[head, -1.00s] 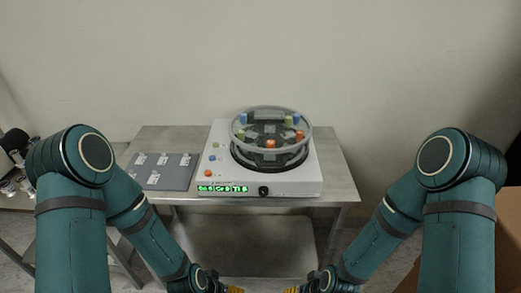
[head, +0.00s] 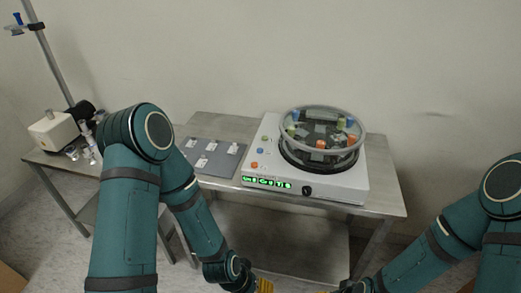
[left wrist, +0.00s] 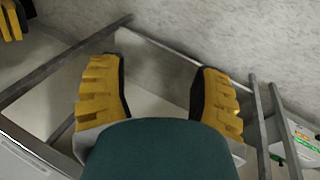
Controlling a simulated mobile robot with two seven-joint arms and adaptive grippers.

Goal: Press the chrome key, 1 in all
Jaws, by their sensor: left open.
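A white machine (head: 340,183) stands on the steel table, with a clear round lid over a dark rotor (head: 320,140) holding several coloured caps. Small green, blue and orange buttons (head: 254,165) run up its left side. A green lit display (head: 266,182) and a black knob (head: 307,191) are on its front. I cannot make out a chrome key. My left gripper (head: 264,286) is low in front of the table, apart from the machine; in the left wrist view (left wrist: 160,95) its yellow fingers are spread and empty. My right gripper (head: 325,291) barely shows at the bottom edge.
A grey pad (head: 207,170) with several white-labelled pieces lies left of the machine. A side table at the left bears a cream box (head: 53,131) and small glassware; a metal stand (head: 50,55) rises behind. The steel table (head: 385,195) has bare space right of the machine.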

